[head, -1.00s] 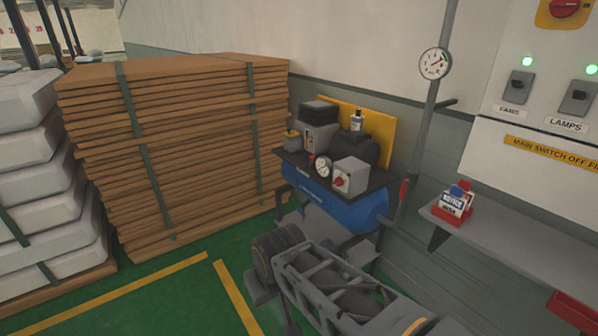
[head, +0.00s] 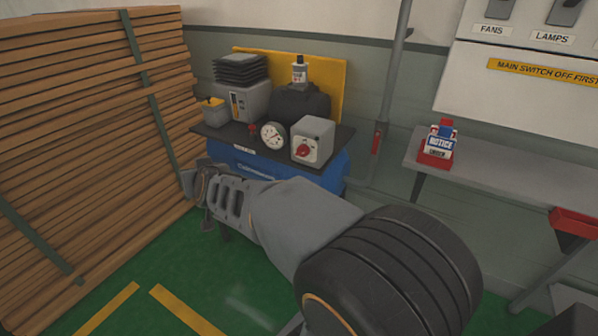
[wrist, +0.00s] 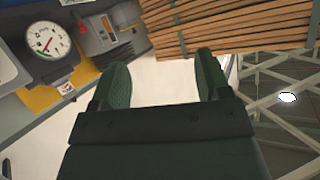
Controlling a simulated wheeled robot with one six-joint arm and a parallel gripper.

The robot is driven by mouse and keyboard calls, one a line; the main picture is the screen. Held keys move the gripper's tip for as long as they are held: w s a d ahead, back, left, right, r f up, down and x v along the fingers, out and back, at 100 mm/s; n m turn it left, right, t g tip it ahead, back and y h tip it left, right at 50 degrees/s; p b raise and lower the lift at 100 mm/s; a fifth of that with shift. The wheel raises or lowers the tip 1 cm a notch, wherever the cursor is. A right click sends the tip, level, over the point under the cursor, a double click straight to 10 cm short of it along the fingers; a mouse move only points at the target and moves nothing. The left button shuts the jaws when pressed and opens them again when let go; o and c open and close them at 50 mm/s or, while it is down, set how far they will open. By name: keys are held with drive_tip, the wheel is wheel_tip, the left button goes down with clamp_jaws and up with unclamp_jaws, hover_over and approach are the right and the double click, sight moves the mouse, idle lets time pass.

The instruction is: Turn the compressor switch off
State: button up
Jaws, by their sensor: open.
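The compressor (head: 255,170) is a blue tank with a dark top plate by the wall. Its switch, a grey box with a red rotary knob (head: 304,150), sits at the right front of the plate. A round white gauge (head: 273,135) stands just left of the switch box. My gripper (head: 196,186) is in front of the tank's left side, below the plate and apart from the switch. In the wrist view my gripper (wrist: 160,82) has its two dark fingers spread with nothing between them. The gauge (wrist: 46,41) shows there at upper left; the knob is not visible there.
Strapped stacked boards (head: 90,120) stand close left of my gripper. A vertical pipe (head: 392,90) runs between compressor and shelf. Green floor is clear in front.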

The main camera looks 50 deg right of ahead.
drive_tip(key=w+d+f+m+h+b, duration=0.2)
drive_tip(key=d+f+m+h+b, duration=0.25)
drive_tip(key=d+h, duration=0.4)
drive_tip(key=m+g+h+b, duration=0.5)
drive_tip(key=m+g+h, duration=0.15)
drive_tip(key=g, duration=0.25)
approach(300, 155)
drive_tip(key=b+x, duration=0.2)
drive_tip(key=x, duration=0.7)
drive_tip(key=shift+w+d, duration=0.2)
drive_tip(key=shift+d, duration=0.45)
drive_tip(key=shift+c, duration=0.5)
drive_tip(key=c, duration=0.8)
